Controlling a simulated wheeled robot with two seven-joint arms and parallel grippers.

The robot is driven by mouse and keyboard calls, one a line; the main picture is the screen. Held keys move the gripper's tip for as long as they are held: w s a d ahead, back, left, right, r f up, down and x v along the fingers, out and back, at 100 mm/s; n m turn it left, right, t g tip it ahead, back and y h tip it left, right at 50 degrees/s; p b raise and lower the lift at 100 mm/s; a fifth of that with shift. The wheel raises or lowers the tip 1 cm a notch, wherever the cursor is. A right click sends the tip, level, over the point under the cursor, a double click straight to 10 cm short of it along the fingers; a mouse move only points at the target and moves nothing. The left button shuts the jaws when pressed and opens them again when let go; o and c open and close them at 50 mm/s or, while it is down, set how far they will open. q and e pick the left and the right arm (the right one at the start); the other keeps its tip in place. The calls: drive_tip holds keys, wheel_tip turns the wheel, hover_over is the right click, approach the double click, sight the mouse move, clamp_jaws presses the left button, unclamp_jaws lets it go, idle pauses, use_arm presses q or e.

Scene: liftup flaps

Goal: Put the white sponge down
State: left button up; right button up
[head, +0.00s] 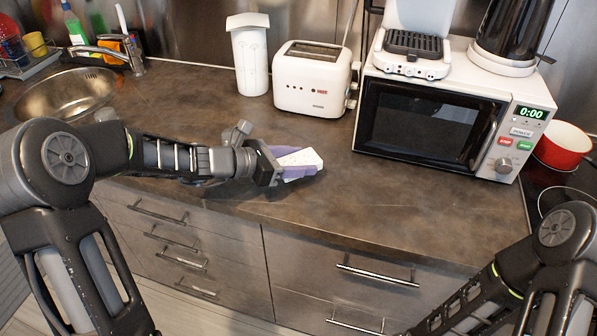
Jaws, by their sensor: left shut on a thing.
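The white sponge (303,158) shows as a small white block at the end of my left arm, over the brown countertop (195,105) near its front edge. My left gripper (284,165) is shut on the sponge, with purple finger pads along its sides. I cannot tell whether the sponge touches the counter. The sponge's left part is hidden by the gripper. My right arm comes in at the lower right, but its gripper is out of the picture.
A white toaster (312,84) and a white canister (249,62) stand behind the sponge. A microwave (430,125) is to the right, beside a red pot (562,146) on the stove. A sink (68,93) is at the left. The counter right of the sponge is clear.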

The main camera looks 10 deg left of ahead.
sight(298, 180)
use_arm(q)
drive_tip(key=shift+f, duration=1.85)
drive_tip(key=shift+f, duration=0.1)
drive_tip(key=shift+f+b, duration=0.15)
drive_tip(key=shift+b, duration=0.25)
drive_tip(key=o, duration=1.2)
drive_tip(key=shift+r, duration=0.2)
drive_tip(key=shift+r+p, duration=0.15)
drive_tip(key=shift+p, duration=0.2)
drive_tip(key=v, duration=1.2)
